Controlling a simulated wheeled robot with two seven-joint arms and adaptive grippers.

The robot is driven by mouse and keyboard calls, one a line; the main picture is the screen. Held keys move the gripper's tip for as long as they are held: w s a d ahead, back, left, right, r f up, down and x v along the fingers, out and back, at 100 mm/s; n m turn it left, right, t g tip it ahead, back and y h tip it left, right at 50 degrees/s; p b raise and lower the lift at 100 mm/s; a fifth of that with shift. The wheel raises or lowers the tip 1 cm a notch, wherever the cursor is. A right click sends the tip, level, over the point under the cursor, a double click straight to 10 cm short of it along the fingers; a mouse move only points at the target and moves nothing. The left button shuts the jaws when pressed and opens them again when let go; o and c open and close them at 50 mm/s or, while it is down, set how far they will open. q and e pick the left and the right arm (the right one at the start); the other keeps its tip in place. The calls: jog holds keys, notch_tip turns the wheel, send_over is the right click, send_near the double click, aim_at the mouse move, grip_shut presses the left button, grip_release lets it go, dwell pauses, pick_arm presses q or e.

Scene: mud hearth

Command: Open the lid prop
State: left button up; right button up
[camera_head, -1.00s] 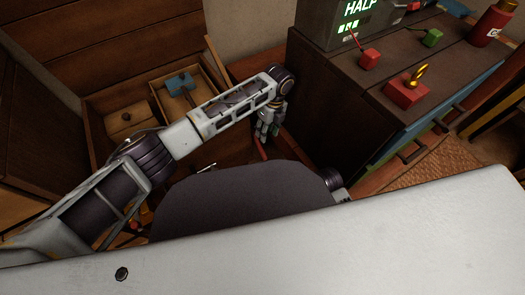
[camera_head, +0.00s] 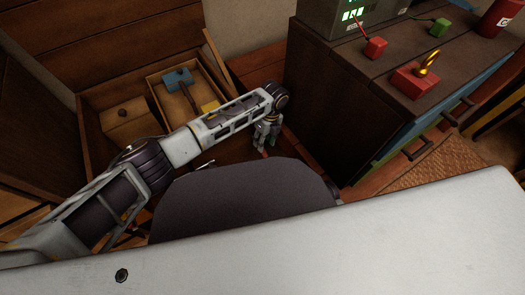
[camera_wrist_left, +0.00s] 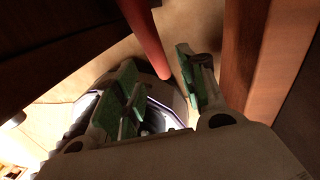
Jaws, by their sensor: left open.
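An open wooden chest (camera_head: 88,103) stands at the left in the head view. A slim slanted wooden strip (camera_head: 214,58) by its right end may be the lid prop; I cannot tell for sure. My left gripper (camera_head: 266,143) is open, pointing down at the chest's right side, close to the dark cabinet. It is lower than and right of the strip. In the left wrist view a red rod (camera_wrist_left: 147,38) reaches toward the gap between the green-padded fingers (camera_wrist_left: 157,60). Contact is not clear and the fingers are not shut on it. My right gripper is not in view.
The dark wooden cabinet (camera_head: 325,110) blocks the space right of my gripper. On it are a red block with a gold twist (camera_head: 415,82), a green block (camera_head: 440,28) and a red canister (camera_head: 497,18). The chest holds a blue-headed hammer (camera_head: 178,78) and a small wooden box (camera_head: 130,122).

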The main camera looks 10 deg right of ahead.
pick_arm(q)
jog(key=f, duration=0.2)
jog(key=f+b, duration=0.1)
jog(key=shift+s+a+f, duration=0.15)
jog(key=shift+a+f, duration=0.05)
jog(key=shift+a, duration=0.1)
jog(key=shift+s+a+f+b, duration=0.15)
jog(key=shift+f+b, duration=0.35)
jog(key=shift+f, duration=0.65)
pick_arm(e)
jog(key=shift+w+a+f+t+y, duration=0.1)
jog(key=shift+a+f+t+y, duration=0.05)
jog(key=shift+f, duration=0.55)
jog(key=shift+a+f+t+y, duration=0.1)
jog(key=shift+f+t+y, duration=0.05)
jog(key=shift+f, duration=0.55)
pick_arm(q)
grip_shut()
